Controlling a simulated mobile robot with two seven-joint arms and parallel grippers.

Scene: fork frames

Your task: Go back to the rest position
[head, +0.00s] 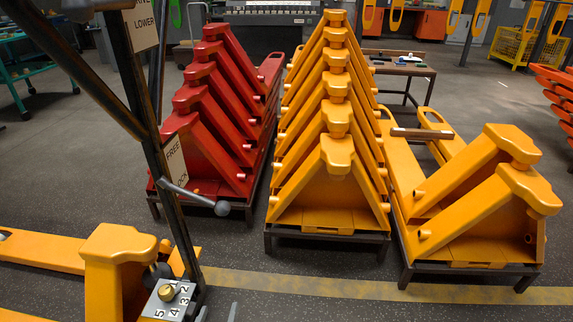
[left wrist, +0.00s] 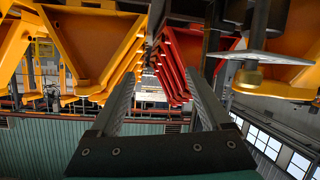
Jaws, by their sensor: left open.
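My left gripper (head: 218,313) shows only as two grey fingertips at the bottom edge of the head view, just right of a numbered metal plate (head: 168,298) with a brass knob. In the left wrist view, its two fingers (left wrist: 160,77) stand apart with nothing between them. That view is upside down, with the red and yellow frames beyond the fingers. The plate with its knob also shows there at the upper right (left wrist: 252,62). My right gripper is in neither view.
A dark upright post (head: 150,140) with a lever stands close at the left, by a yellow pallet truck body (head: 112,262). Beyond are a red stack (head: 215,120), a tall yellow stack (head: 330,185) and a lower yellow stack (head: 480,200). Floor between them and me looks clear.

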